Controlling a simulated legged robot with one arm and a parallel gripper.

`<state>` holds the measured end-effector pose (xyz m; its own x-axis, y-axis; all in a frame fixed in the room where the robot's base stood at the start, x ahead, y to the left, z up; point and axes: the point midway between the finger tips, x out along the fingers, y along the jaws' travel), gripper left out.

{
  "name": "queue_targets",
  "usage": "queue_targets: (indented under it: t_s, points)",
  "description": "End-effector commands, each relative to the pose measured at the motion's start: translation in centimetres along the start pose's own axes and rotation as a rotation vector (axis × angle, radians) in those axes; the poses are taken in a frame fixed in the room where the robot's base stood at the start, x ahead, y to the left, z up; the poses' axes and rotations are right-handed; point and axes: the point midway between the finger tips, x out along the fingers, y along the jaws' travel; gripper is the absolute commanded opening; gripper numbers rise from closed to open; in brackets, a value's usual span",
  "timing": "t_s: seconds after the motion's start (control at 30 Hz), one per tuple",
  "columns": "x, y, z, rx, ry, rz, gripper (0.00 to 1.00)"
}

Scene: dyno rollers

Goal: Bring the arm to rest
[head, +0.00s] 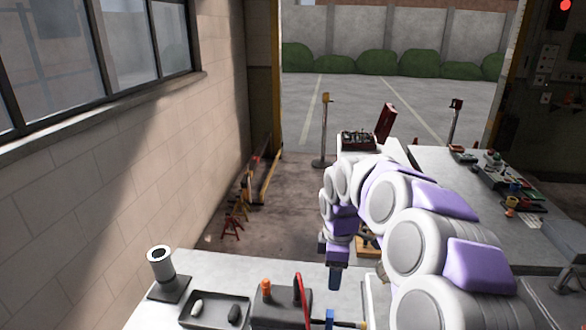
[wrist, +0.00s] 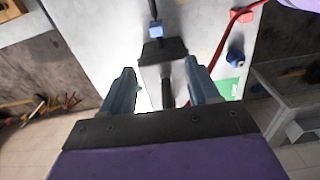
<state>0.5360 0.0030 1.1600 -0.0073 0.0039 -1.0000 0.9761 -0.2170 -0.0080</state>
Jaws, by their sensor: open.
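My white and purple arm reaches forward from the lower right in the head view and bends down at its far end. My gripper (head: 335,278) points down near the far edge of the grey workbench (head: 215,268). In the wrist view my gripper (wrist: 163,90) shows two blue-grey fingers spread apart. Nothing is held between them. A dark block with a light body (wrist: 162,55) shows beyond and between the fingers; I cannot tell what it is or how far below it lies.
On the workbench stand a grey cylinder on a dark base (head: 162,268), a tray with two small items (head: 205,322) and a dark box (head: 280,304). A cluttered bench (head: 440,165) stands at right. Open floor (head: 290,225) lies beyond the workbench, beside the brick wall (head: 150,150).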

Motion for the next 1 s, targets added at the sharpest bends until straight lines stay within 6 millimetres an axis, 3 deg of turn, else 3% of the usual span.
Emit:
queue_targets:
  t_s: [0.17, 0.5, 0.73, 1.0]
  points:
    - [-1.8, -4.2, 0.1, 0.111, 0.010, -0.012, 0.61]
    - [-3.8, -15.1, 1.7, 0.466, -0.011, -0.051, 0.61]
    - [-3.6, -22.5, 3.9, 0.752, -0.049, -0.069, 0.61]
    - [-1.9, -30.8, 6.7, 1.118, -0.103, -0.089, 0.61]
